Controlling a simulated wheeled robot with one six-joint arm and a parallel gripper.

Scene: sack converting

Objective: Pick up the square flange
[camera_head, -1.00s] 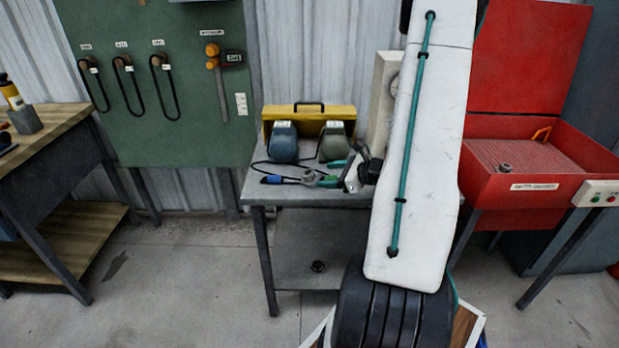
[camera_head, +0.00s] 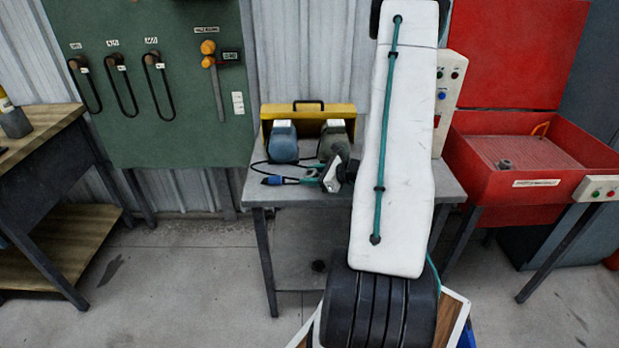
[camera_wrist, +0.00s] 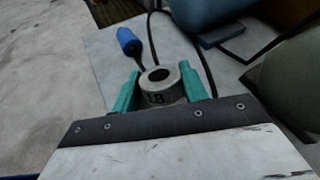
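A grey metal part with a round, hollow collar (camera_wrist: 160,98) and dark markings stands on the grey bench (camera_head: 262,194). Its base is hidden behind my gripper's body in the wrist view, so I cannot tell whether it is square. My gripper (camera_wrist: 157,80) has its green fingers on either side of the collar, apart from each other. They look close to its sides; contact is not clear. In the head view my gripper (camera_head: 318,172) is low over the bench's left part and hides most of the part.
A blue-handled tool (camera_head: 280,180) and its black cable lie beside my gripper. A yellow-backed unit with blue (camera_head: 283,143) and olive (camera_head: 334,136) housings stands behind. A red sink-like basin (camera_head: 540,182) is at right. A small dark part (camera_head: 318,266) lies on the lower shelf.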

